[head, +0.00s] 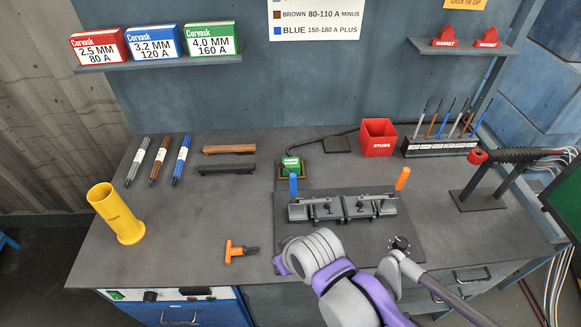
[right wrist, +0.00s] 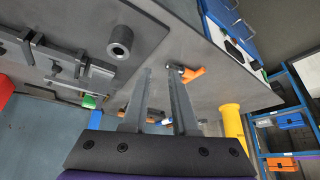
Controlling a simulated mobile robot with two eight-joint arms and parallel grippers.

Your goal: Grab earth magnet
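An orange T-handled piece with a dark end (head: 240,250) lies on the front of the bench, left of the dark plate. It also shows in the right wrist view (right wrist: 190,74), just past my right fingertips. I cannot tell whether it is the earth magnet. Two red pieces labelled as magnets, a left one (head: 444,38) and a right one (head: 487,39), sit on the upper right shelf. My right gripper (right wrist: 160,72) is open and empty, its fingers pointing toward the orange piece without holding it. In the head view the wrist hides its fingers. My left gripper is not in view.
A dark plate with a clamp fixture (head: 343,208) lies right of the orange piece. A yellow tube (head: 117,215) stands at left. Rods, a red bin (head: 378,138) and a rod rack (head: 440,147) are farther back. The bench between tube and orange piece is clear.

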